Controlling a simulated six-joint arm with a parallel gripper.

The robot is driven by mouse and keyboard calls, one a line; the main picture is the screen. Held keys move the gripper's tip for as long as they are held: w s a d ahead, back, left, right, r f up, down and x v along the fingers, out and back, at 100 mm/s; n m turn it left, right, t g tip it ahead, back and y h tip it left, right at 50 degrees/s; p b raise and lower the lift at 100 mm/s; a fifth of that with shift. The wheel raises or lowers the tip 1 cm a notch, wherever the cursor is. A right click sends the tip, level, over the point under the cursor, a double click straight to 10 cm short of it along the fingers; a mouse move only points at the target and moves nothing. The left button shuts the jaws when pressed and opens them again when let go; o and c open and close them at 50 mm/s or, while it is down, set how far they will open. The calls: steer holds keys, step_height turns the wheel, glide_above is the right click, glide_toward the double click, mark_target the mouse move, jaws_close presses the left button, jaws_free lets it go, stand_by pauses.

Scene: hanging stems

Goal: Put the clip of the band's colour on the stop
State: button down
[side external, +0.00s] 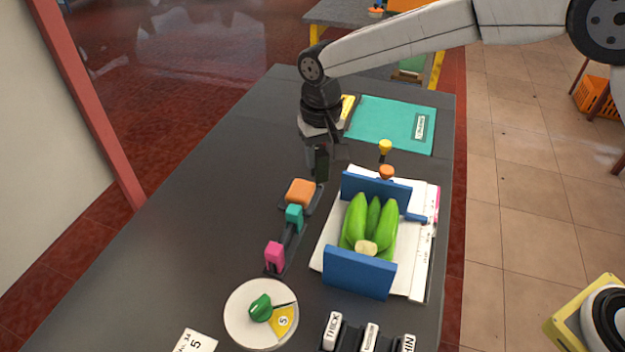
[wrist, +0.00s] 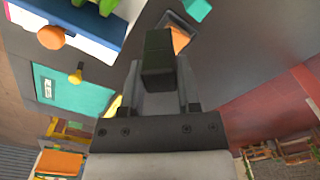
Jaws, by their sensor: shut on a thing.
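My gripper (side external: 321,165) is shut on a dark green block-like clip (wrist: 158,55) and holds it above the table, behind the clip row. The held clip looks almost black in the side view (side external: 321,163). An orange clip (side external: 300,192), a teal clip (side external: 294,216) and a pink clip (side external: 274,256) stand in a row on dark holders. The orange clip also shows in the wrist view (wrist: 179,39), just beyond the held clip. A green banana bunch (side external: 370,225) lies between blue end plates (side external: 358,274). I cannot make out for certain which parts are the band and the stop.
A yellow knob (side external: 385,147) and an orange knob (side external: 387,172) stand behind the bananas. A round white plate (side external: 240,315) with a green piece lies in front. Labelled dark blocks (side external: 370,338) stand at the front. A teal mat (side external: 385,122) lies at the back. The table's left side is clear.

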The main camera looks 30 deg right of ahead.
steer(key=w+d+r+m, duration=0.1)
steer(key=d+r+m, duration=0.1)
steer(key=d+m, duration=0.6)
steer(key=shift+r, duration=0.15)
steer(key=shift+w, duration=0.1)
glide_above(351, 173)
steer(key=shift+f, duration=2.25)
steer(key=shift+f, duration=2.15)
steer(key=shift+c, duration=1.2)
jaws_free()
steer(key=shift+r, duration=0.1)
step_height(351, 173, up, 8)
steer(key=shift+f, duration=0.2)
